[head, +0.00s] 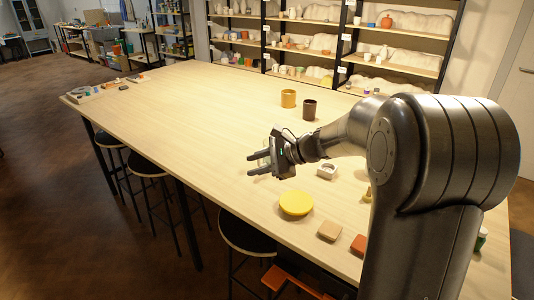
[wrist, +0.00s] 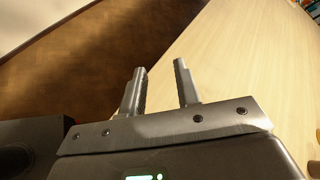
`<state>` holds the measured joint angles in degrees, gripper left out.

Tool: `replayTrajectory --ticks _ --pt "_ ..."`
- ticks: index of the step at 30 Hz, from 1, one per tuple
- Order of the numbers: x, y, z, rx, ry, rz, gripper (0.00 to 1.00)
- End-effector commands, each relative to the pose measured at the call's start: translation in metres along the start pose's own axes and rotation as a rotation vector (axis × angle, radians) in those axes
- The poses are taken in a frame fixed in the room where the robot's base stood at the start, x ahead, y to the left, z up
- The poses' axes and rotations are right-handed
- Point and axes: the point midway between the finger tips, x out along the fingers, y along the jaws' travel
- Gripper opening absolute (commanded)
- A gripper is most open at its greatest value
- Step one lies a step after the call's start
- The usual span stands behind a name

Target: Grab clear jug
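I cannot make out a clear jug in either view; part of the table is hidden behind my arm. My gripper (head: 258,163) is above the middle of the long wooden table (head: 190,110), pointing left in the head view. In the wrist view the two fingers of my gripper (wrist: 163,75) stand apart with nothing between them. Beyond the fingers the wrist view shows bare tabletop and the brown floor.
A yellow mug (head: 288,98) and a dark brown cup (head: 309,109) stand behind my gripper. A yellow disc (head: 296,203), a white square dish (head: 327,171), a tan block (head: 330,230) and a reddish block (head: 358,244) lie nearer. The table's left half is mostly clear. Stools (head: 247,234) stand along the edge.

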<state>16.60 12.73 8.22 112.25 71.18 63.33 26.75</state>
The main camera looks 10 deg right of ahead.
Motion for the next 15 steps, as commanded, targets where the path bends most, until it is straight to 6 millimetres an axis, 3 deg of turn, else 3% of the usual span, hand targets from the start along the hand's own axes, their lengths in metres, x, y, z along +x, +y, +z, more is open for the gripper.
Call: replayTrajectory --ticks 9,15 --pt "0.014 -0.078 -0.093 0.438 -0.238 -0.275 0.30" --pt "0.010 -0.103 -0.138 0.603 -0.341 -0.397 0.30"
